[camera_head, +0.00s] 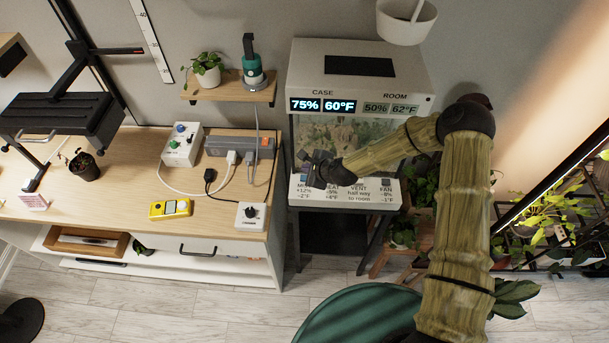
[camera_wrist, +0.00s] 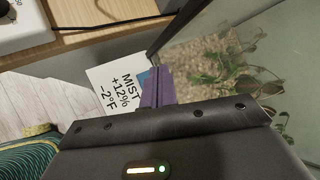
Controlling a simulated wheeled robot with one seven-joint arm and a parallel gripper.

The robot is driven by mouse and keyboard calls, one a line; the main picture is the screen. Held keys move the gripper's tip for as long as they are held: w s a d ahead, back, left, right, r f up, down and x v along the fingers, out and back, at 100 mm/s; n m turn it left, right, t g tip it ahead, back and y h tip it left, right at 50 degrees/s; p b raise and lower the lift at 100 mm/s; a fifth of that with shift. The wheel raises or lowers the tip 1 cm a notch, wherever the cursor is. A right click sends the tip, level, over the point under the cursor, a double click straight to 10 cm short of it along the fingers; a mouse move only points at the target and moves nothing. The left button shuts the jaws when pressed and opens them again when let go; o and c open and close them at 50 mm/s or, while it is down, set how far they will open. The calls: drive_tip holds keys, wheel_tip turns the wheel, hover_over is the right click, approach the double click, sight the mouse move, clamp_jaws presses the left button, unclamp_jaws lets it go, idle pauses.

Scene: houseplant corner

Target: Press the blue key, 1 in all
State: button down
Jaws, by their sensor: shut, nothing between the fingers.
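The glass plant case (camera_head: 358,70) stands against the wall, with a row of labelled keys on its front ledge. Its display reads CASE 75% 60°F and ROOM 50% 62°F. The blue key (camera_wrist: 142,79) is at the left end of the ledge, beside the label "MIST +12% -2°F" (camera_wrist: 118,90). In the wrist view only a blue sliver shows; my gripper's purple fingers (camera_wrist: 157,78) cover the rest. My gripper (camera_head: 311,160) is shut and empty, right at that key. I cannot tell whether the fingertips touch it or whether it is pressed down.
The ledge also carries HEAT, VENT and a dark FAN key (camera_head: 386,181). The glass front rises close to my fingers. Left stands a wooden bench (camera_head: 110,190) with a white box of knobs (camera_head: 182,145), a yellow device (camera_head: 170,209) and a dial box (camera_head: 251,215).

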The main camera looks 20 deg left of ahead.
drive_tip(key=shift+r+p, duration=0.7)
drive_tip(key=shift+r, duration=0.75)
idle(0.8)
drive_tip(key=shift+d+r, duration=0.15)
drive_tip(key=s+d+r+n+g+h, duration=0.1)
drive_tip(key=s+d+r+n+h, duration=0.1)
drive_tip(key=s+d+r+n, duration=0.5)
drive_tip(key=s+d+r+n+h, duration=0.1)
drive_tip(key=d+r+n+h, duration=0.1)
drive_tip(key=d+r, duration=0.6)
drive_tip(key=s+d+r+n+g+h, duration=0.1)
drive_tip(key=s+d+r+n+h, duration=0.25)
drive_tip(key=d, duration=0.75)
drive_tip(key=s+d+r+n, duration=0.3)
drive_tip(key=s+d+r, duration=0.2)
drive_tip(key=s, duration=0.3)
drive_tip(key=shift+d+g, duration=0.3)
drive_tip(key=shift+d, duration=0.3)
